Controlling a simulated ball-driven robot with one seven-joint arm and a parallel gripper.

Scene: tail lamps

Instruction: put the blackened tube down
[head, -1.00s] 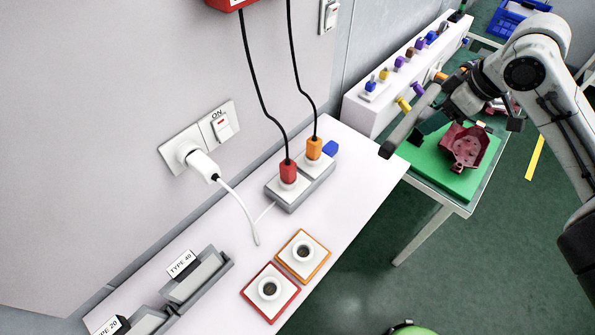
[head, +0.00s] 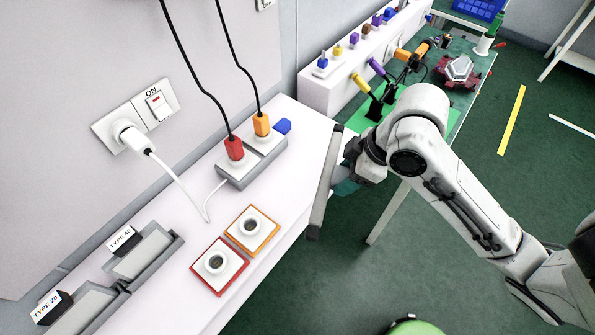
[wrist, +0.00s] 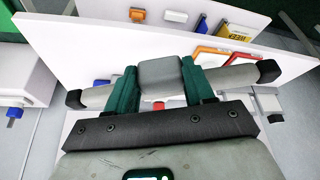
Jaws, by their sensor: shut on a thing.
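My gripper (wrist: 160,88) is shut on the blackened tube (wrist: 238,78), a grey tube with black ends. The teal fingers clasp its middle in the wrist view, and the tube lies nearly crosswise. In the head view the tube (head: 322,190) shows on the near side of my gripper (head: 345,178), in front of the white bench's right edge. It appears held in the air; its exact height is hard to tell. The fingertips are mostly hidden in the head view.
The white bench (head: 290,215) bears trays labelled TYPE 40 (head: 172,243) and TYPE 20 (head: 112,299). It also bears orange-framed (head: 272,240) and red-framed (head: 196,270) sockets and a power strip (head: 238,180) with cords. A green mat (head: 362,124) lies on a table behind.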

